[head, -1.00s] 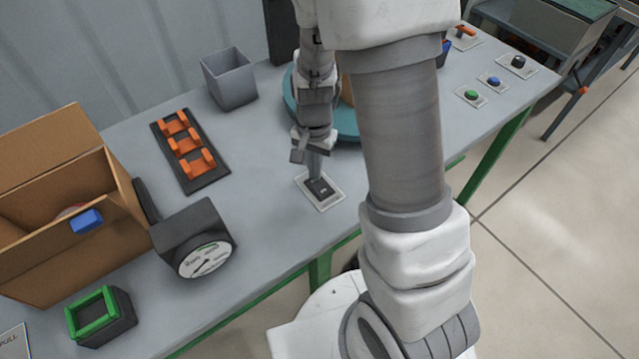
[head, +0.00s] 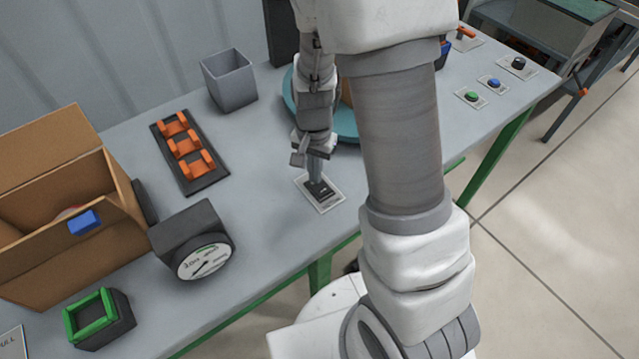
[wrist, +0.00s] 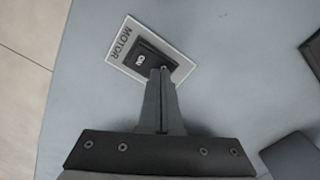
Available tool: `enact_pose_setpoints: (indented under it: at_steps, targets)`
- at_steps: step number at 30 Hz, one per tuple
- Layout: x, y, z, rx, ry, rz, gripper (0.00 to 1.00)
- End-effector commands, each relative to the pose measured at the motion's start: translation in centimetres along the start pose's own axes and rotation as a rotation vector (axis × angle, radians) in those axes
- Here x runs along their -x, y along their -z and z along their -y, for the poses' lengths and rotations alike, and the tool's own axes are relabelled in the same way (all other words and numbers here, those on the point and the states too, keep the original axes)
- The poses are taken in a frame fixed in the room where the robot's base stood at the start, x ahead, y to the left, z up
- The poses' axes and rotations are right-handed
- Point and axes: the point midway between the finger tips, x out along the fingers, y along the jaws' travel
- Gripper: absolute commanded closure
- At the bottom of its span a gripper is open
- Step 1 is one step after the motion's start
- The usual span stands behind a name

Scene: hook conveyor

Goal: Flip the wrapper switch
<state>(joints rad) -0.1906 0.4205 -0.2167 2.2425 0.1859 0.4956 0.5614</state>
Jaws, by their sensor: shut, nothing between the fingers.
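A black rocker switch (wrist: 149,59) sits on a white plate marked MOTOR (wrist: 122,42) in the wrist view, with ON readable on the rocker. The same plate (head: 332,203) lies near the front edge of the bench in the head view, with the dark rocker (head: 322,190) on it. No label reading wrapper is legible. My gripper (wrist: 161,71) is shut and empty, its tips at one end of the rocker. In the head view my gripper (head: 316,178) points down onto the switch. The tips hide that end, so firm contact cannot be told. A teal turntable (head: 345,127) stands behind, partly hidden by my arm.
A grey bin (head: 230,80), an orange-clipped rack (head: 188,152), a dial gauge (head: 203,262), a cardboard box (head: 60,265) and a green-rimmed block (head: 92,318) stand to the left. Green (head: 471,96) and blue (head: 494,83) buttons lie right. Bench around the plate is clear.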

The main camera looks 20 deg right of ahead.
Motion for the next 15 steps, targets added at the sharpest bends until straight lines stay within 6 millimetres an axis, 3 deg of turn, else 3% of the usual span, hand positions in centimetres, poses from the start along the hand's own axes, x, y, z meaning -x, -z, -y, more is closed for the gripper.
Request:
enact_pose_setpoints:
  at_steps: [15]
  targets:
    - [4.6, 0.0, 0.0, 0.0, 0.001, -0.001, 1.0]
